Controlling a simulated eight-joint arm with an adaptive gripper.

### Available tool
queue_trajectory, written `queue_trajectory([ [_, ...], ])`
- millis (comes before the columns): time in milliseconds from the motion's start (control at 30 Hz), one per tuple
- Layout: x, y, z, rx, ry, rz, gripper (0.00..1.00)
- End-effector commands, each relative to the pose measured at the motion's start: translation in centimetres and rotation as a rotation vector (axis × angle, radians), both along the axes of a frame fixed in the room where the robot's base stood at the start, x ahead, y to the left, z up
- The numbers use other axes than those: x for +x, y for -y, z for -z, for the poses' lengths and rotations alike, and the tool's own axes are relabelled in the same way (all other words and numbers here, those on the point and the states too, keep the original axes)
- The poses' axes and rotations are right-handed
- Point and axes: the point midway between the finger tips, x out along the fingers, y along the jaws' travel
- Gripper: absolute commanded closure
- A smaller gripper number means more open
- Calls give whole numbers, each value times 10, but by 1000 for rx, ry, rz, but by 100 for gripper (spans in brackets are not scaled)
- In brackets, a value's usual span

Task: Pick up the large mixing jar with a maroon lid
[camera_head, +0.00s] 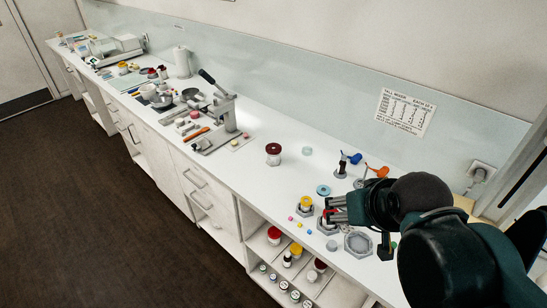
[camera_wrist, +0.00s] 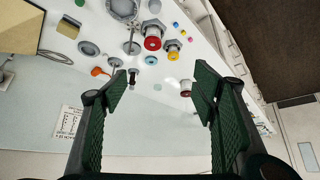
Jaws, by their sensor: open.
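The large mixing jar (camera_head: 273,155) with a maroon lid stands upright on the white counter, in the middle of the head view. It seems to be the dark-red-lidded jar (camera_wrist: 186,88) between the fingers' lines in the wrist view, some way beyond them. My gripper (camera_head: 332,209) is over the right part of the counter, to the right of the jar and apart from it. In the wrist view my gripper (camera_wrist: 160,75) is open with nothing between its fingers.
A yellow-lidded jar (camera_head: 306,202) and a red-lidded one (camera_wrist: 153,43) stand in grey hexagonal holders near my gripper. A hexagonal tray (camera_head: 358,244), small coloured cubes and an orange-topped tool (camera_head: 378,171) are close by. A lever press (camera_head: 217,115) stands left of the maroon-lidded jar. Counter around that jar is clear.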

Motion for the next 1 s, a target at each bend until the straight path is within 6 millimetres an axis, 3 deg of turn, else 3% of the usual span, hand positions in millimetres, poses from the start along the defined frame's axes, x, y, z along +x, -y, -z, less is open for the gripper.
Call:
queue_trajectory([
  [467,10,-2,-7,10,-11,11,41],
  [1000,79,-12,-39,80,-94,100,41],
])
